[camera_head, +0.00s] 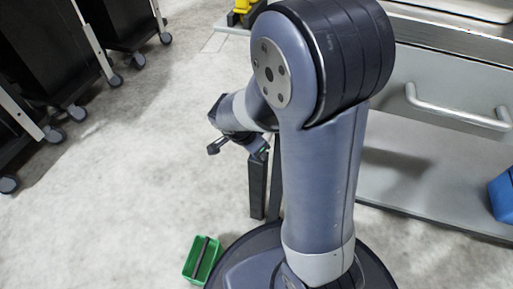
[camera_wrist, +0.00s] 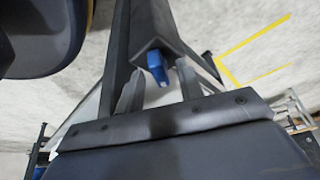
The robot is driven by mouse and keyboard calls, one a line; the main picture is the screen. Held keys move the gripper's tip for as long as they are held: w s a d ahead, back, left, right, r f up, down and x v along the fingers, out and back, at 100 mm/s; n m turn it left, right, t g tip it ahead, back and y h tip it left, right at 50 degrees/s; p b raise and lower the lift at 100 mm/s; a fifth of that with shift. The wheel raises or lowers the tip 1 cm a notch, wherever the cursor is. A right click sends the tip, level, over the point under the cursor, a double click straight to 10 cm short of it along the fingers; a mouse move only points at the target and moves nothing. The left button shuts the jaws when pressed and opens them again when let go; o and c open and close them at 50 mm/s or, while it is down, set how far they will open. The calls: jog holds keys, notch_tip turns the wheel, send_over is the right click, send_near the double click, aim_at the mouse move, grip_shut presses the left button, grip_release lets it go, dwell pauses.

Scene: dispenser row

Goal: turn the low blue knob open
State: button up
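The blue knob (camera_wrist: 156,66) shows in the wrist view at the end of a dark square post or housing. My gripper (camera_wrist: 160,75) is open, with one finger on each side of the knob in the picture. A gap shows between the knob and each finger, and I cannot tell the depth between them. In the head view my arm reaches down beside a dark upright post (camera_head: 258,187). The knob is not clearly visible there, and my arm hides part of that area.
A green crate (camera_head: 187,270) with a dark bar in it sits on the floor near my base. Black wheeled carts (camera_head: 55,60) stand at the left. A grey drawer unit (camera_head: 440,85) with a handle and a blue box (camera_head: 503,195) are at the right. The floor at left centre is clear.

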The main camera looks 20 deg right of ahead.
jog(key=p+v, duration=0.5)
jog(key=v, duration=0.5)
jog(key=shift+r, duration=0.35)
jog(key=shift+s+a, duration=0.15)
